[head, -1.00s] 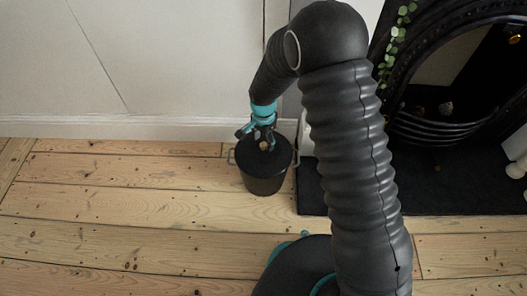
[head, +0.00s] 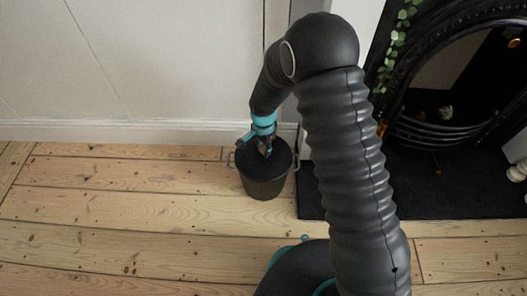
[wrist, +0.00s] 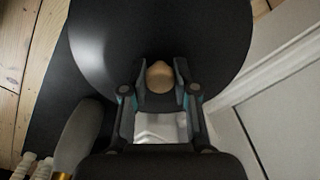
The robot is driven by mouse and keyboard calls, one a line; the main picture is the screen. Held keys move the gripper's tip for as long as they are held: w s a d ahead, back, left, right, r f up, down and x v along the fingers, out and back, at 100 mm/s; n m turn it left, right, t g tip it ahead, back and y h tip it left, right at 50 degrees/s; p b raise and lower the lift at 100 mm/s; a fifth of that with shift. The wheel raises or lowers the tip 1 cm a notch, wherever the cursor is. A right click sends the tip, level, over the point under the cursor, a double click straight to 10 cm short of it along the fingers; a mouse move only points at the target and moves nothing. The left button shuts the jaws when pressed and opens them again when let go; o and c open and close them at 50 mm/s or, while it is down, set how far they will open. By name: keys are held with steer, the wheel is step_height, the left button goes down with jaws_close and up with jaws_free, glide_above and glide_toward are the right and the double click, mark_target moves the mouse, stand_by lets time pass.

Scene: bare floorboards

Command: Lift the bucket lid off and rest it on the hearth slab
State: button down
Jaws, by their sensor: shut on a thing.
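The dark bucket (head: 264,190) stands on the floorboards left of the hearth slab, with a small handle on each side. Its black round lid (head: 281,160) lies over its top; I cannot tell whether there is a gap under it. My gripper (head: 266,152) points down at the lid's middle. In the wrist view, my gripper (wrist: 160,84) is shut on the lid's round wooden knob (wrist: 160,76), one finger on each side. The lid (wrist: 160,30) fills the upper middle there and hides the bucket. The black hearth slab (head: 430,200) lies to the right, partly behind my arm.
The black fireplace (head: 465,140) with its grate stands at the back of the slab, with a trailing green plant (head: 396,40) beside it. A pale object (head: 517,172) is at the slab's far right. The slab's front is clear. A wall with skirting (head: 130,132) runs behind the bucket.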

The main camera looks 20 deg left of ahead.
mark_target(263, 148)
step_height(263, 148, up, 10)
steer(key=shift+f+p, duration=0.1)
steer(key=shift+p, duration=0.4)
